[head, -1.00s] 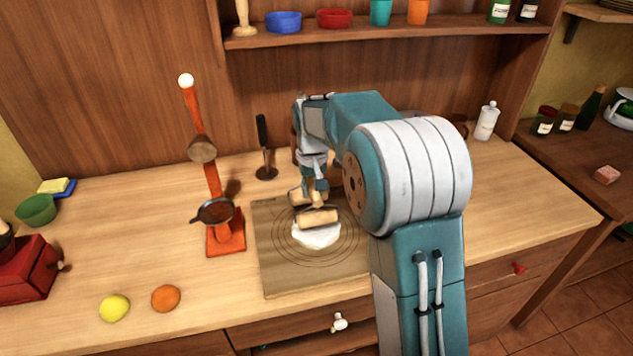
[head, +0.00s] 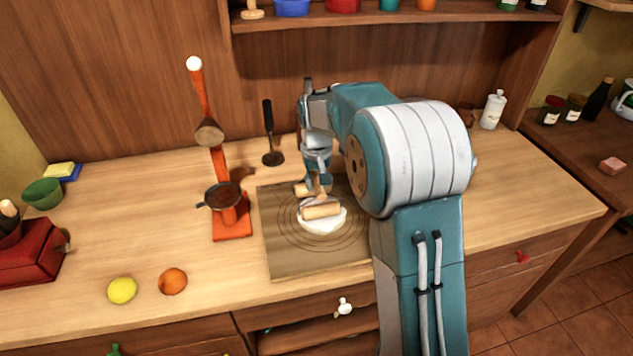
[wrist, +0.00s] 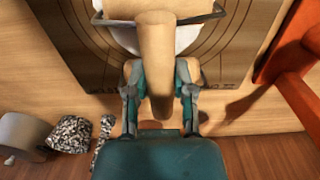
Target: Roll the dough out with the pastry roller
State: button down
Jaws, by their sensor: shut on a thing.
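The dough (head: 333,226) is a flat white patch on a brown mat (head: 275,259) marked with rings. It also shows partly in the wrist view (wrist: 188,36). The pastry roller (head: 321,211) has a pale wooden cylinder lying across the dough, seemingly touching it, and a second wooden end behind. In the wrist view its thick wooden handle (wrist: 154,65) stands between my fingers, with a wire frame at the top. My gripper (head: 319,184) is shut on the roller, above the mat's rear half. Contact under the roller is hidden.
An orange stand (head: 232,229) holding a strainer is left of the mat. A lemon (head: 122,290), an orange (head: 173,281) and a red box (head: 30,255) lie further left. A ladle (head: 272,158) is behind. Counter between the orange and mat is clear.

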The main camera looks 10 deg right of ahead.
jog(key=shift+d, duration=0.1)
jog(key=shift+d+f, duration=0.25)
